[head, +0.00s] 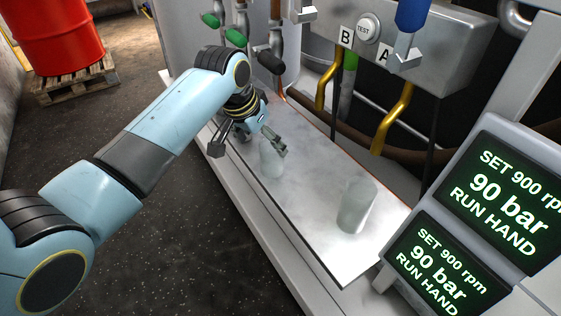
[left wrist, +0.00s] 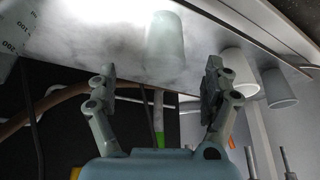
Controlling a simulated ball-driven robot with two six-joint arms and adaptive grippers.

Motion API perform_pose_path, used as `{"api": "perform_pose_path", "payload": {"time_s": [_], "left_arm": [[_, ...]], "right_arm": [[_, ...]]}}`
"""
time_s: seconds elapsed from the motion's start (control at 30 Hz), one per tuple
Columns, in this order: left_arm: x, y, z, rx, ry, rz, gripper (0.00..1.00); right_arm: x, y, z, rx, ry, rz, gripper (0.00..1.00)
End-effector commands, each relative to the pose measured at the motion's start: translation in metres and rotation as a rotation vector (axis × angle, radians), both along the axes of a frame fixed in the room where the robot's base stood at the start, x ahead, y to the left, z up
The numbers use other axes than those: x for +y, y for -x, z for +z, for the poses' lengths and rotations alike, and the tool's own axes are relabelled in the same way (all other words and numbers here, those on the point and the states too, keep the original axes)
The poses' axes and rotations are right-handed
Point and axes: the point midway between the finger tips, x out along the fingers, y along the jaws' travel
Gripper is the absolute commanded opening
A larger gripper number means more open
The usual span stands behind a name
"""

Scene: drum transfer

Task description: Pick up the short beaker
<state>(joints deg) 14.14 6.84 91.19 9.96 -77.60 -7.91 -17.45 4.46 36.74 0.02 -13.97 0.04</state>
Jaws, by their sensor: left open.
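Two frosted, translucent beakers stand on the pale metal bench top in the head view. The smaller-looking beaker (head: 271,163) is beside and partly below my left gripper (head: 247,146). The larger-looking beaker (head: 356,205) stands farther right, clear of the gripper. My left gripper is open, its fingers spread and apparently empty. In the left wrist view its fingers (left wrist: 159,82) frame a pale beaker (left wrist: 165,42) that lies beyond the tips. I cannot tell for sure which beaker this is. My right gripper is not in view.
The bench top (head: 315,235) has free room between the beakers. Pipes and a grey control box (head: 450,60) stand behind it; display screens (head: 440,262) stand at right. In the left wrist view, two more pale cups (left wrist: 240,72) (left wrist: 278,88) show at right.

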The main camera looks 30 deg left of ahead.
Motion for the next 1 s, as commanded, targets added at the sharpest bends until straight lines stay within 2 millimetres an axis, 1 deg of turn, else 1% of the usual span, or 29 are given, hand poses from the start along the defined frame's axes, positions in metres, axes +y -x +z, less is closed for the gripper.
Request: {"api": "perform_pose_path", "payload": {"time_s": [0.03,0.1,0.2,0.27,0.4,0.47,0.53,0.63,0.87,1.0], "left_arm": [[-0.001,-0.003,-0.013,0.003,0.001,0.001,0.84],[-0.001,-0.007,-0.02,0.002,0.001,0.001,0.84],[-0.001,-0.01,-0.026,0.001,0.0,0.001,0.84],[-0.001,-0.013,-0.03,0.0,-0.001,0.001,0.84],[0.0,-0.027,-0.049,0.002,0.0,0.0,0.84],[0.0,-0.034,-0.057,0.003,0.0,0.0,0.84],[-0.001,-0.036,-0.065,0.004,-0.001,0.0,0.84],[-0.001,-0.039,-0.07,0.003,-0.001,0.0,0.84],[-0.001,-0.04,-0.069,0.0,-0.001,0.0,0.84],[-0.001,-0.04,-0.069,0.0,-0.001,0.0,0.67]], "right_arm": [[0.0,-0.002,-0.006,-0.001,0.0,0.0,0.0],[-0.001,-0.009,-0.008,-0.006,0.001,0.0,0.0],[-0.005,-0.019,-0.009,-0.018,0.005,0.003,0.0],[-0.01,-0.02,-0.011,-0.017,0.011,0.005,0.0],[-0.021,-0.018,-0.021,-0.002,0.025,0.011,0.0],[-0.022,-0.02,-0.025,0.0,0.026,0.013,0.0],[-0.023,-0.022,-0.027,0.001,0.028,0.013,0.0],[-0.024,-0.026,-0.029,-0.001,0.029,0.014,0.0],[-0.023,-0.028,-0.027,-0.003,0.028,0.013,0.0],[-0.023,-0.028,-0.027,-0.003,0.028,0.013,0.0]]}}
